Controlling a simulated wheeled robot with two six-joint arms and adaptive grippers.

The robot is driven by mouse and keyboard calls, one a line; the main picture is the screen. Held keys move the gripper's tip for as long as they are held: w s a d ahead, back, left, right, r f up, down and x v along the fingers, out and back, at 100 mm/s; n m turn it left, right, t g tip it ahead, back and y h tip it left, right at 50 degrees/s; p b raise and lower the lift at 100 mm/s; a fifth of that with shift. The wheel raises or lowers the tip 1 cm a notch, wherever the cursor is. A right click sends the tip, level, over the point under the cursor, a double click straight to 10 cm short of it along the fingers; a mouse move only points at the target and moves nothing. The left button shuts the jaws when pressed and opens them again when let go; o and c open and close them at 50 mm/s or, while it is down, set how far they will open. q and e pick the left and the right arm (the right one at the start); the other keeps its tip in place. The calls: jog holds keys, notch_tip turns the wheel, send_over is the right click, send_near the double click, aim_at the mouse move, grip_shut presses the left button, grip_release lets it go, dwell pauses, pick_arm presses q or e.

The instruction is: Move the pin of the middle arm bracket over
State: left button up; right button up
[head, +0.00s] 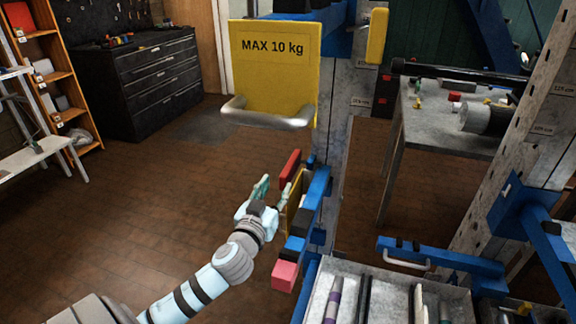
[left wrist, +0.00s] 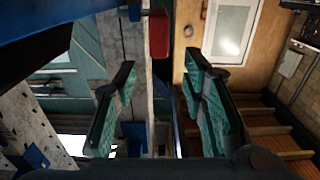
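The mast (head: 343,115) is a grey perforated column. A blue arm bracket (head: 318,190) is on it at mid-height, with a pink-red end block (head: 285,275) toward me, a yellow plate (head: 291,215) at its side and a red piece (head: 290,166) behind. My left gripper (head: 273,190) is open and empty, just left of this bracket. In the left wrist view my left gripper (left wrist: 160,85) has its green-padded fingers wide apart, with a red block (left wrist: 158,33) beyond them. I cannot clearly make out the pin. My right gripper is not in view.
A yellow "MAX 10 kg" plate (head: 275,70) with a grey handle hangs above my left gripper. A blue bracket with a handle (head: 440,258) and a grey divided tray (head: 390,290) are at lower right. A grey table (head: 440,128) stands behind. The floor at left is clear.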

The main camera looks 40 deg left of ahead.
aim_at(289, 166)
pick_arm(q)
jog(key=x, duration=1.1)
jog(key=shift+f, duration=0.1)
grip_shut()
